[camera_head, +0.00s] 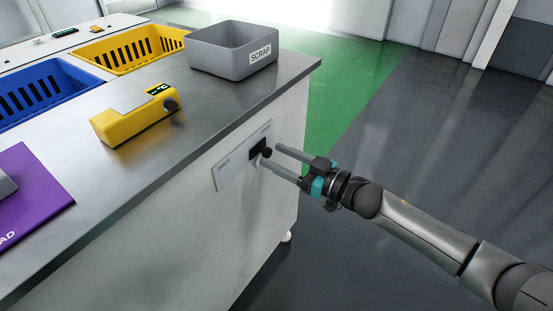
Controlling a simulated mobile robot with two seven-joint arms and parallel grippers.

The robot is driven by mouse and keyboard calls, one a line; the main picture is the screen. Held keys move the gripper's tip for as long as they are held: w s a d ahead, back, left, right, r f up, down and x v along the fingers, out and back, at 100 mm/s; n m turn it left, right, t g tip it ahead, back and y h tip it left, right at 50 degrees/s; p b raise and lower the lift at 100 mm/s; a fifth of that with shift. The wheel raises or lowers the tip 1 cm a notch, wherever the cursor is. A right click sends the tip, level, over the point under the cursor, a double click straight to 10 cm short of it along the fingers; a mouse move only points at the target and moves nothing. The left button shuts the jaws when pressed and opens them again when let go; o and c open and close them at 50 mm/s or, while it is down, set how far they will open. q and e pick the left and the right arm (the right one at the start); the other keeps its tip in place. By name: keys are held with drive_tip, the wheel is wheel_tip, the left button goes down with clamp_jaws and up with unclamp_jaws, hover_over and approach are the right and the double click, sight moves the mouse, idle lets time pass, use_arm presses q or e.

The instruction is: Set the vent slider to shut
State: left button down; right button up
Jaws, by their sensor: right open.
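The vent slider has a pale plate (232,169) on the side of the bench, with "SHUT" lettered at its left end and lettering too small to read at its right end. Its black knob (257,148) sits toward the right end of the plate. My right gripper (271,157) is open, its two grey fingers reaching left to the knob, one above and one below it. I cannot tell whether the fingers touch the knob. My left gripper is not in view.
The bench top (215,100) holds a grey SCRAP bin (218,58), a yellow device (125,122) with a dial, a purple mat (40,205), and blue (45,98) and yellow (115,58) crates. The floor right of the bench is clear.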

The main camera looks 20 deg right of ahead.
drive_tip(key=shift+w+a, duration=0.3)
drive_tip(key=shift+w, duration=0.05)
clamp_jaws()
idle(0.4)
idle(0.9)
